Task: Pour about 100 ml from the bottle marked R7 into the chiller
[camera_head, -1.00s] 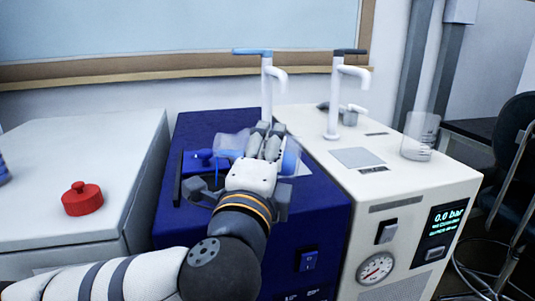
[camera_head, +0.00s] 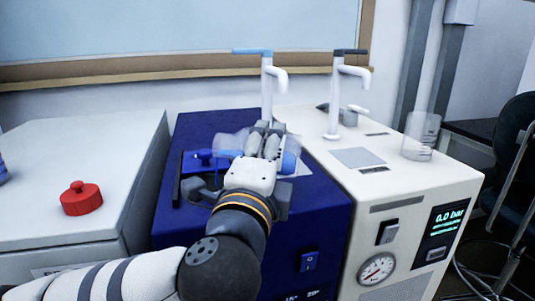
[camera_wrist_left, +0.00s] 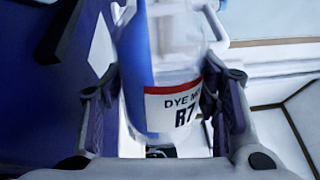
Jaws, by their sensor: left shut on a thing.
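The clear bottle (camera_head: 229,142) lies tipped nearly on its side in my left gripper (camera_head: 268,143), its clear end to the left over the navy-blue chiller (camera_head: 325,215). Blue liquid shows low in its left part and at its right end. In the left wrist view the bottle (camera_wrist_left: 165,60) stands between the fingers, with a label reading "DYE M…" and "R7". The gripper is shut on it and hides its middle in the head view. A dark round opening (camera_head: 203,188) on the chiller top is partly hidden. My right gripper is out of view.
Two white taps (camera_head: 268,85) (camera_head: 334,95) rise behind. A cream unit (camera_head: 412,190) with a glass beaker (camera_head: 420,137) stands right. A red cap (camera_head: 81,198) lies on the white unit (camera_head: 75,150) at left.

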